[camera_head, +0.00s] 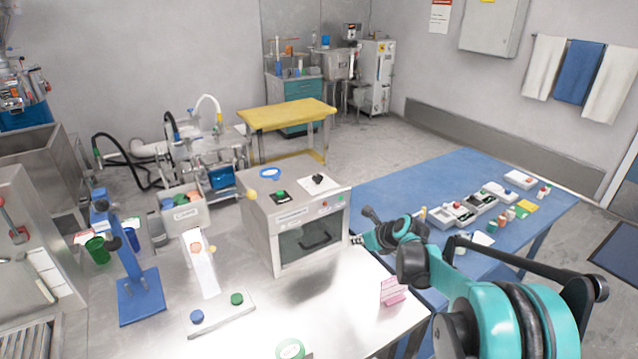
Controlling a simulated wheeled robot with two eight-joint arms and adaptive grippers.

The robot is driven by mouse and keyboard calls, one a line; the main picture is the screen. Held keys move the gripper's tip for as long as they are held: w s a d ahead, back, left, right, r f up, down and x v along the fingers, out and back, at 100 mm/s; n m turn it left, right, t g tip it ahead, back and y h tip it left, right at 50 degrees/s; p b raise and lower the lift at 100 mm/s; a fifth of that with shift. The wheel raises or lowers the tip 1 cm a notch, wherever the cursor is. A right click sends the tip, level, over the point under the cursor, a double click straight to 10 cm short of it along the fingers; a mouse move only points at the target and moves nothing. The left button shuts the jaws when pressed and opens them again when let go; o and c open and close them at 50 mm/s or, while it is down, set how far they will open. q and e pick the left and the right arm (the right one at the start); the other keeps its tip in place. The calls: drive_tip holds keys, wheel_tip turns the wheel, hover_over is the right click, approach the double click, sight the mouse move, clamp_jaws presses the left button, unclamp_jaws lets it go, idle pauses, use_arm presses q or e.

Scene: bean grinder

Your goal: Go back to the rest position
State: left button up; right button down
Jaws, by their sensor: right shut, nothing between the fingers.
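My right arm comes in from the lower right. Its right gripper (357,240) is small in the view, is shut, and holds nothing. It points left, beside the right front edge of a steel box-shaped machine (270,235) with a dark front window and handle. Whether it touches the machine I cannot tell. My left gripper is not in view.
The steel table (345,305) bears a blue stand (140,297), a green cup (97,250), a white plate with two knobs (218,315) and a pink block (393,291). A blue table (400,185) with small devices stands right. A yellow table (287,113) stands behind.

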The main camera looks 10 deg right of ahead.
drive_tip(key=s+a+r+n+g+h, duration=0.1)
drive_tip(key=s+a+r+n, duration=0.2)
drive_tip(key=s+n, duration=0.55)
drive_tip(key=s+a+r+n+h, duration=0.1)
drive_tip(key=s+a+r+n, duration=0.15)
drive_tip(key=s+n, duration=0.6)
drive_tip(key=s+f+n+h, duration=0.1)
drive_tip(key=s+f+n, duration=0.1)
drive_tip(key=s+n, duration=0.5)
drive_tip(key=s+f+n, duration=0.2)
drive_tip(key=s+n, duration=0.5)
drive_tip(key=s, duration=0.4)
drive_tip(key=shift+s+d+f+g+h, duration=0.2)
drive_tip(key=shift+s+g+h, duration=0.1)
drive_tip(key=shift+s+h, duration=0.1)
